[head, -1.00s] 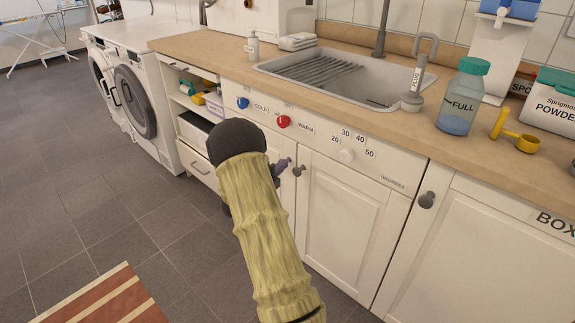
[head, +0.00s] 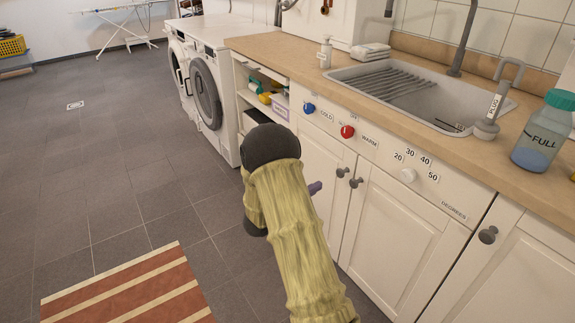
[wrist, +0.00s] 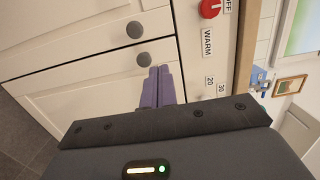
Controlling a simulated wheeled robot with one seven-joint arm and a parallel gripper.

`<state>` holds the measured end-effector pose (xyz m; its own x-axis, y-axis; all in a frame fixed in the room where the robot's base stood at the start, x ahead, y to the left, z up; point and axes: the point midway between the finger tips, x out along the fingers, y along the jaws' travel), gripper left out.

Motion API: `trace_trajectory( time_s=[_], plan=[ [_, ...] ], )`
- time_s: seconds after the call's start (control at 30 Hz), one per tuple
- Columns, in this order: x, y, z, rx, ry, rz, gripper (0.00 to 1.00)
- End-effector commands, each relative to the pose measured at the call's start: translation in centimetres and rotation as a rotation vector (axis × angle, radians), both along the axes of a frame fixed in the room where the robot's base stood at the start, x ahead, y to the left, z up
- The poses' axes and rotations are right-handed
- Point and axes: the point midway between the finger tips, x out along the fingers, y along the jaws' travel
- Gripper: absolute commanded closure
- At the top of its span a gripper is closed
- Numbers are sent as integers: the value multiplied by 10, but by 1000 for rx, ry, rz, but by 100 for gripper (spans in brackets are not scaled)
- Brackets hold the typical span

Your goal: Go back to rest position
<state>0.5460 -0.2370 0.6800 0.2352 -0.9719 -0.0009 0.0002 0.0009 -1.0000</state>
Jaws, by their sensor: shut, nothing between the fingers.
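My gripper (wrist: 158,88) shows in the wrist view as two purple fingers pressed together with nothing between them. It is in front of the white cabinet doors (wrist: 95,65), close to two round grey knobs. In the head view a small part of my gripper (head: 315,188) shows beside the dark wrist joint, left of the door knobs. My arm, in a yellow-green sleeve, reaches forward from the bottom of the head view and hides most of the gripper.
Blue (head: 309,108) and red (head: 347,131) knobs sit on the cabinet front. Washing machines (head: 207,90) stand beyond. The floor at left is clear, with a striped rug (head: 130,290).

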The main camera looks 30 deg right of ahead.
Motion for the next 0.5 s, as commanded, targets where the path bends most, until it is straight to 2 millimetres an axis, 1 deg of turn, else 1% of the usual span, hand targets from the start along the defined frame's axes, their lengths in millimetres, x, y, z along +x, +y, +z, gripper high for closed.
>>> trace_trajectory(
  time_s=[0.17, 0.27, 0.37, 0.47, 0.5],
  plan=[
    [1, 0, 0, 2, 3, 4, 100],
    [6, 3, 3, 22, 29, 41, 100],
    [18, 12, 7, 66, 98, 133, 100],
    [32, 30, 12, 118, 215, 282, 100],
    [38, 40, 14, 134, 274, 354, 100]
  ],
)
